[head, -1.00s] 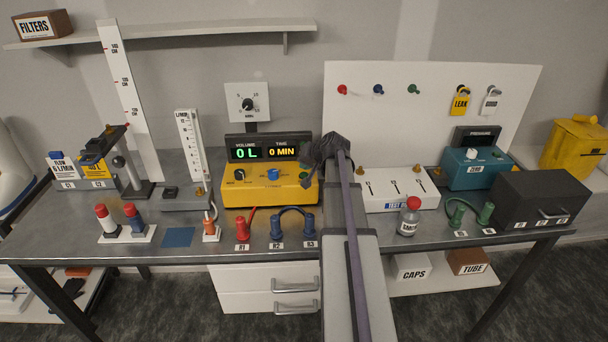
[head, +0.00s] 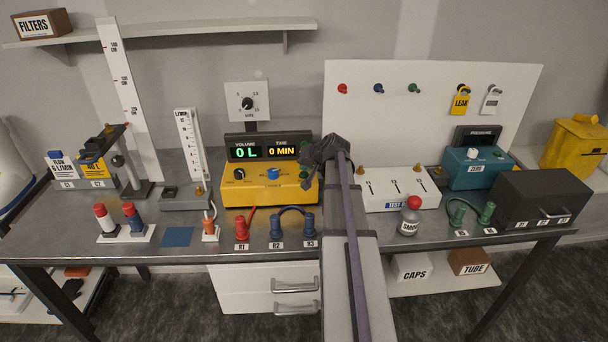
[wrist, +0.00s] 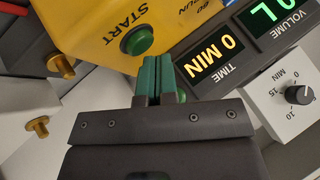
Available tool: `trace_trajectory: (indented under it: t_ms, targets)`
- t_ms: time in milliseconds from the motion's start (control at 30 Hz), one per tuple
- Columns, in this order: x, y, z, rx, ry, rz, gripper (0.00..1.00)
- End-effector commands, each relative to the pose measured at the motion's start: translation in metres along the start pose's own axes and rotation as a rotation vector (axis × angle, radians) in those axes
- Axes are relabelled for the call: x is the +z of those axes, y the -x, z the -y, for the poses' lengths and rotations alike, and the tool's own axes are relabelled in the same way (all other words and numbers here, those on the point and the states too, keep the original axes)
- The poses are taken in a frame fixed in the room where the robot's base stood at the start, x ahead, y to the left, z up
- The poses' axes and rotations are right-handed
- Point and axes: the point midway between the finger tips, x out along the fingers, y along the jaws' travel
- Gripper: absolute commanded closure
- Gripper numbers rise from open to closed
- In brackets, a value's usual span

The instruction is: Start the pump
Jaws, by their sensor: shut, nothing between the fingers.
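The yellow pump (head: 262,193) stands on the bench in the head view, with a blue knob and a black knob on its front. Its display (head: 258,152) reads 0 L and 0 MIN. Its green START button (head: 305,185) sits at the pump's right end. In the wrist view the START button (wrist: 138,41) lies just beyond and left of my fingertips. My gripper (wrist: 158,58) is shut and empty, its green fingers together. I cannot tell how far above the panel they are. In the head view my gripper (head: 304,149) is by the display's right end.
A white block with three switches (head: 398,188) stands right of my arm. A white dial (head: 247,102) rises behind the display. Red and blue fittings (head: 277,226) stand before the pump. A brass fitting (wrist: 60,66) shows left of my fingers in the wrist view.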

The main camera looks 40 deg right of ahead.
Motion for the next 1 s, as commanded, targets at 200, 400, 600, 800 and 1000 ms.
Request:
trace_trajectory:
  t_ms: [200,400,600,800,1000]
  targets:
    - [0.001,-0.0014,-0.001,0.0,0.0,0.0,1.0]
    - [0.0023,-0.0032,-0.0023,0.0,0.0,0.0,1.0]
    - [0.0035,-0.0048,-0.0036,0.0,0.0,0.0,1.0]
    - [0.0041,-0.0055,-0.004,0.0,0.0,0.0,1.0]
    - [0.0039,-0.0053,-0.0039,0.0,0.0,0.0,1.0]
